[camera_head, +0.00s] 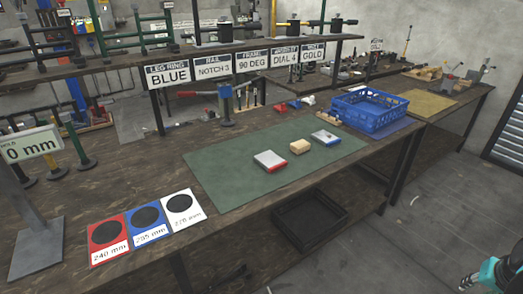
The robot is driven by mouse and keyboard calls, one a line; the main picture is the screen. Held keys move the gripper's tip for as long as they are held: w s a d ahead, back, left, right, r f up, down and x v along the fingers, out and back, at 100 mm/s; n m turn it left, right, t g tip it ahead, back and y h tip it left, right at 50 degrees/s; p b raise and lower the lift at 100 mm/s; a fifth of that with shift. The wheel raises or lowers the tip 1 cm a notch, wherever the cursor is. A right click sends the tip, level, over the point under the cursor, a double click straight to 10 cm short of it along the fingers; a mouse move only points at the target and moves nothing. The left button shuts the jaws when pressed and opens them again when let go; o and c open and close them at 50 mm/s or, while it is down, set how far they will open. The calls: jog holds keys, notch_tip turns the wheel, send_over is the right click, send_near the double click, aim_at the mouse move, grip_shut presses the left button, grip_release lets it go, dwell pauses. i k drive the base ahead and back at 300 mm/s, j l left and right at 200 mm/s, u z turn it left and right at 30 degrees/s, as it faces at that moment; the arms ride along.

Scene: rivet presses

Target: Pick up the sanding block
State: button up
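A small tan block (300,147), which looks like the sanding block, lies on the green mat (225,160) on the workbench. A pale block with a red edge (270,161) lies to its left and nearer. A pale block with a blue edge (325,138) lies to its right and farther back. The three are apart from each other. My gripper (468,283) seems to be the dark part beside a teal piece at the bottom right corner, cut by the frame edge, far from the blocks. Its fingers cannot be made out.
A blue crate (370,112) stands right of the mat. Red, blue and white cards (145,222) lie at the bench's left front. A signed rack (235,62) runs behind the mat. A black bin (310,217) sits below the bench edge. Grey floor is clear at right.

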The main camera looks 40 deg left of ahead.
aim_at(302, 146)
jog(key=u, duration=1.35)
